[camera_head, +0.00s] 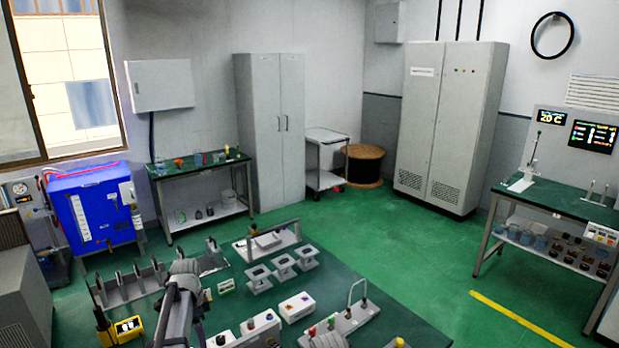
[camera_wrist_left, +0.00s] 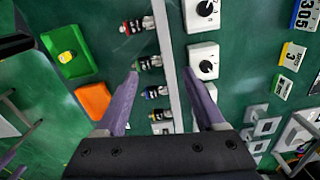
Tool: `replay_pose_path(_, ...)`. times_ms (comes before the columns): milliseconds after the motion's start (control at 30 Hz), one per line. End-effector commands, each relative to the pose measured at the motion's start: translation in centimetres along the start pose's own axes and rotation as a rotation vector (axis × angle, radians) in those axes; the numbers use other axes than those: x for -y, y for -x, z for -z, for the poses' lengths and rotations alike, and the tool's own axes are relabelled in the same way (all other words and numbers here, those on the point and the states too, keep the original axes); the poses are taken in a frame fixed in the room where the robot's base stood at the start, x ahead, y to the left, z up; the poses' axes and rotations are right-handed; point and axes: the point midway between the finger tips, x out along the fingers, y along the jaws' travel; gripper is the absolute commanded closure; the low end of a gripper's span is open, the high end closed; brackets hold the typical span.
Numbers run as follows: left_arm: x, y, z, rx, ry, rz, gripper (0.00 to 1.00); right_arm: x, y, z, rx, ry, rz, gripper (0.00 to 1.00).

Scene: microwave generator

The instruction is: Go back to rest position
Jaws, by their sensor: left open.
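My right gripper is in neither view.
Open green floor (camera_head: 390,250) lies beyond.

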Motion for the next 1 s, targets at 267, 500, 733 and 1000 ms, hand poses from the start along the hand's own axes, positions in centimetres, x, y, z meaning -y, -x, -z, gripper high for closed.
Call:
replay_pose_path(267,-2.3,-0.8,1.5,0.006,0.039,-0.001,0.29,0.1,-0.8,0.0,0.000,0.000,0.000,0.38)
replay_pose_path(500,-5.9,-2.0,3.7,0.018,0.110,-0.002,0.29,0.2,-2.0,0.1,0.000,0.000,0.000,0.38)
replay_pose_path(733,-12.2,-4.0,6.6,0.039,0.232,0.003,0.29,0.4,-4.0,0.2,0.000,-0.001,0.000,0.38)
replay_pose_path(1000,-25.1,-8.1,9.5,0.075,0.482,0.033,0.29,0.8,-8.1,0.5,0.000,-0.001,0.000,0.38)
